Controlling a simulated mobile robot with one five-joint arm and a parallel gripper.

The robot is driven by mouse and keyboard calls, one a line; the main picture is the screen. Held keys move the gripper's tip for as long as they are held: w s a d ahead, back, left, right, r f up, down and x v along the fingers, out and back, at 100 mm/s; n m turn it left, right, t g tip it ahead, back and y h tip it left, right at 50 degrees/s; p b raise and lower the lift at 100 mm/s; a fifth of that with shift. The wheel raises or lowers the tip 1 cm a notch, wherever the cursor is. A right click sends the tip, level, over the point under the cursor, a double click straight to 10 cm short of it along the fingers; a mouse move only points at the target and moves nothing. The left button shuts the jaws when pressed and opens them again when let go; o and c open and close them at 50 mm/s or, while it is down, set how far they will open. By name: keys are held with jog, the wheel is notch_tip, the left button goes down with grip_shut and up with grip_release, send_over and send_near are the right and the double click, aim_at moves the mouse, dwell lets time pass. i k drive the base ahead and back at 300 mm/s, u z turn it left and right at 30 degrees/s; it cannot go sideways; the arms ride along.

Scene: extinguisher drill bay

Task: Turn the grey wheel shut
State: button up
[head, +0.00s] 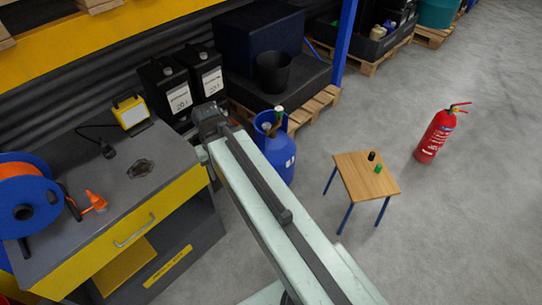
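A small dark grey lobed piece (140,168) lies on top of the workbench; it may be the grey wheel, but it is too small to tell. A blue gas cylinder (279,156) stands on the floor beyond my arm, with a collar and a fitting at its top. No wheel can be made out clearly on it, and my arm hides part of its left side. My pale green arm reaches from the lower right towards the bench. My gripper (209,119) is at its far end, right of the bench; its fingers cannot be made out.
Black canisters (178,100) stand behind. A small wooden table (365,178) and a red extinguisher (437,135) stand right, with clear floor around.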

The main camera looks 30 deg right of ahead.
aim_at(266, 126)
jog(key=u, duration=1.95)
jog(key=k, duration=1.4)
jog(key=z, duration=0.85)
jog(key=i, duration=1)
jog(key=u, duration=0.05)
